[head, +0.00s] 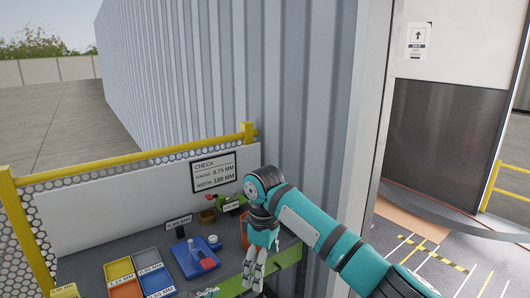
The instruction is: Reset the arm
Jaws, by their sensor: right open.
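My right arm (310,226) is teal with dark joint bands. It comes in from the lower right, reaches up to a bent joint, then points down over the workbench. My right gripper (253,274) hangs fingers down above the front right part of the bench, open, with nothing seen between its fingers.
The grey workbench (90,262) holds yellow, orange and blue trays (119,269), a blue tray with small items (194,259) and small labels. A sign (214,171) stands behind on a white panel. A yellow rail borders the left. A corrugated wall rises behind; a doorway is right.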

